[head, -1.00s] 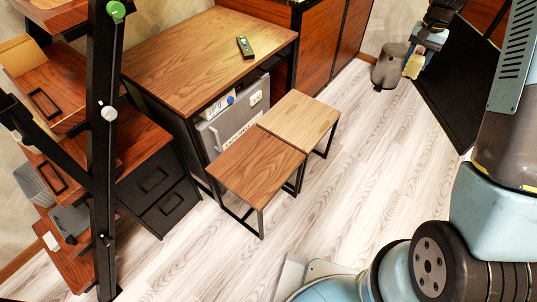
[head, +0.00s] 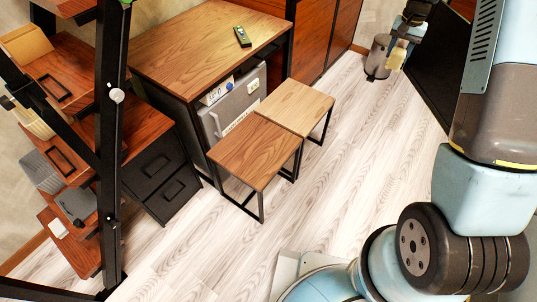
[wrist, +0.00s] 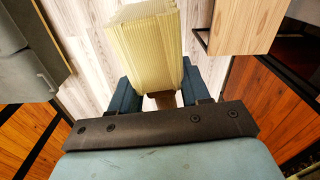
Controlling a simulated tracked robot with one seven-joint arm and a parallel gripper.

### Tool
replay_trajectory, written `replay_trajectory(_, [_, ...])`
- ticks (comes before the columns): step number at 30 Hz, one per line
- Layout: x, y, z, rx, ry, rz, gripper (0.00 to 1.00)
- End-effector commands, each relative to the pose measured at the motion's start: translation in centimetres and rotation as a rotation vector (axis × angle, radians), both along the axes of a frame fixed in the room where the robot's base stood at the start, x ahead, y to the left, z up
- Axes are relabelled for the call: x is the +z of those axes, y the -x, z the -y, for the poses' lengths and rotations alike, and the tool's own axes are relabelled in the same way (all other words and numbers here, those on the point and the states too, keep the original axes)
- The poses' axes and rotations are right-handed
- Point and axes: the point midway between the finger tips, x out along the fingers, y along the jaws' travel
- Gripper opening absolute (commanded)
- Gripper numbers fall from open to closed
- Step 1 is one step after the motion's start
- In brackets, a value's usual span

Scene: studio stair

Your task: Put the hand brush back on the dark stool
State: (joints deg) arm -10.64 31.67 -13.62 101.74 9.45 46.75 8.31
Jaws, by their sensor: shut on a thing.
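The hand brush shows in the wrist view as a block of pale, ribbed bristles (wrist: 145,45) between the blue fingers of my gripper (wrist: 160,88). My gripper is shut on it; its handle is mostly hidden. In the head view the pale brush (head: 397,54) hangs under my gripper (head: 404,40) at the top right. It is above the floor and well right of the stools. The dark stool (head: 253,150) has a brown wood top and black frame; its top is bare. A lighter stool (head: 296,104) touches or nearly touches its far right side.
A wooden table (head: 205,50) with a remote (head: 242,37) stands behind the stools. A shelf unit with a black post (head: 110,150) fills the left. Pale floor (head: 345,160) right of the stools is clear.

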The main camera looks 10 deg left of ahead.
Motion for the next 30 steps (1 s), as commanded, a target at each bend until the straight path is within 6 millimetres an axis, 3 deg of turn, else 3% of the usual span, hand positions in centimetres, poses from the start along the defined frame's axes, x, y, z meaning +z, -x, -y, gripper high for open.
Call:
replay_trajectory(7, [-7.7,-2.2,2.0,0.176,0.019,0.111,0.08])
replay_trajectory(14, [-15.0,-4.0,2.0,0.389,0.016,0.281,0.08])
replay_trajectory(23, [-24.0,-4.5,-1.1,0.665,-0.047,0.567,0.08])
replay_trajectory(30, [-29.7,-3.3,-5.3,0.845,-0.152,0.814,0.08])
